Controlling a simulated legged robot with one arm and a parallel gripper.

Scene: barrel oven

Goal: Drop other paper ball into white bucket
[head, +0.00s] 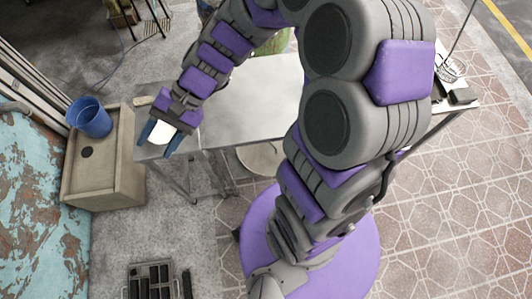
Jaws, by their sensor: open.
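My gripper (158,141) is open, with its two blue fingers over the left end of the metal table (245,105). A white thing (161,131) shows between and behind the fingers. It is partly hidden by the gripper, and I cannot tell whether it is a paper ball or the white bucket, or whether it touches the fingers. I can make out no other paper ball and no clear white bucket.
A blue bucket (90,118) stands on a beige cabinet (105,172) left of the table. A pale round object (260,159) sits below the table. A dark slotted rack (150,283) lies on the floor.

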